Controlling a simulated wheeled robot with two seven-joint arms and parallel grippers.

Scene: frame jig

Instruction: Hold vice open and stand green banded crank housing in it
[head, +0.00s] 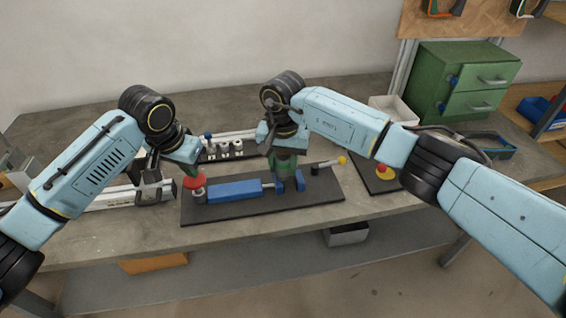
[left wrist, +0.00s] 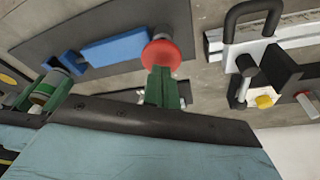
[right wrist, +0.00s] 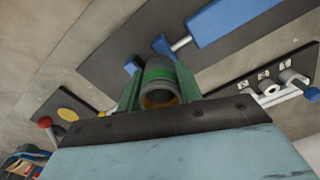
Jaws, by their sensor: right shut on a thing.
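The vice has a blue body (head: 235,188) on a black base plate (head: 222,212), with two blue jaws (head: 299,181) standing apart at its right and a red round knob (head: 193,182) at its left end. My left gripper (head: 191,168) is at the red knob; in the left wrist view its green fingers (left wrist: 162,84) are together against or just over the knob (left wrist: 160,57). My right gripper (head: 286,158) is shut on the grey crank housing with a green band (right wrist: 160,82). The housing is close by the jaws (right wrist: 161,45); whether it touches them is unclear.
A yellow-red button (head: 384,172) is further right. A rack with small metal parts (head: 222,149) lies behind the vice. A green drawer cabinet (head: 463,80) and white bin (head: 393,110) stand at back right.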

